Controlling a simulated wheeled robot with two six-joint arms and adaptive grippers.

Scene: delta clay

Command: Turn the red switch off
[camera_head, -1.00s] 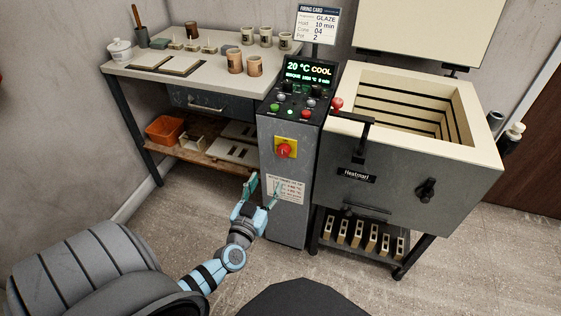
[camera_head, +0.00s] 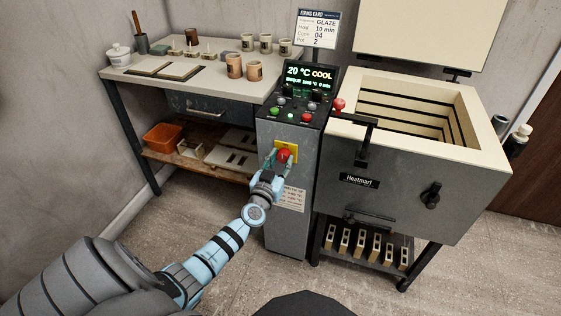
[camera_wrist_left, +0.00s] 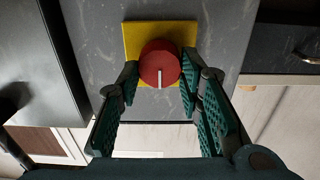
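The red switch (camera_head: 284,155) is a round red knob on a yellow plate (camera_head: 292,147) on the front of the grey control cabinet. In the left wrist view the red switch (camera_wrist_left: 159,64) shows a white mark pointing down the picture, with the yellow plate (camera_wrist_left: 134,34) behind it. My left gripper (camera_head: 277,161) is at the knob. In the left wrist view its two green fingers (camera_wrist_left: 164,82) are apart, one on each side of the knob's lower part. I cannot tell whether they touch it. My right gripper is not in view.
Above the switch is a panel with buttons and a lit display (camera_head: 308,80) reading 20 °C COOL. An open kiln (camera_head: 400,190) stands close on the right. A worktable (camera_head: 215,78) with pots is on the left. Floor is clear in front.

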